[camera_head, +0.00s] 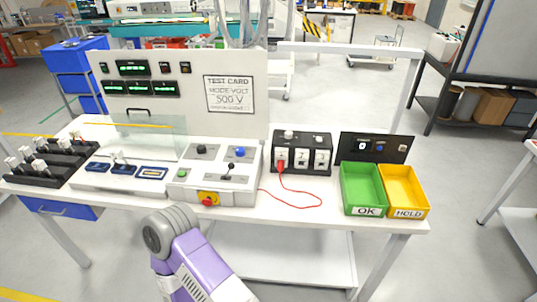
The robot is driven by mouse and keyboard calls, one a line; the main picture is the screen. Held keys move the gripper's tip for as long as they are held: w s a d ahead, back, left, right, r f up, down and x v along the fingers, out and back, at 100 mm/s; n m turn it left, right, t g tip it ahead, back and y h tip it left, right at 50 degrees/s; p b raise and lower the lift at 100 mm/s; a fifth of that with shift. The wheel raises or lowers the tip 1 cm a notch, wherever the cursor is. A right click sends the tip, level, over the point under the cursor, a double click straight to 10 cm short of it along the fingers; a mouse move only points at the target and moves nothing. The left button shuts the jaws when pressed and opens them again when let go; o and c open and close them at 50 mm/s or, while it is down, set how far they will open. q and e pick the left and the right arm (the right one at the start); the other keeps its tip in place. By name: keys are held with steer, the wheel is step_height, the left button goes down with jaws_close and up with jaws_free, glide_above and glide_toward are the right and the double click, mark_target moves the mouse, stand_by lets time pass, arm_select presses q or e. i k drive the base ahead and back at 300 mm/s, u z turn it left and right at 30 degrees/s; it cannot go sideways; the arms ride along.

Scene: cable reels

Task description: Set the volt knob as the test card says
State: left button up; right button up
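The test card (229,94) is on the upright white panel (190,75). It reads "TEST CARD", "MODE-VOLT" and "500 V"; a smaller bottom line is hard to read. The grey control box (215,187) stands below it on the bench. On its top are a black knob (201,149) and a blue knob (239,152). Their labels and settings are too small to read, so I cannot tell which is the volt knob. A purple arm link of mine with a grey joint rises in front of the bench. Neither gripper is in view.
The box also bears a black lever (231,168), a green button (182,173) and a red stop button (208,201). A clear shield (150,138) stands left. A socket box (302,155) with a red cable, a green OK bin (367,211) and a yellow HOLD bin (409,213) are right.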

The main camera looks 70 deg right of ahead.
mark_target(240, 152)
steer(key=k, duration=0.15)
steer(key=z, duration=1.2)
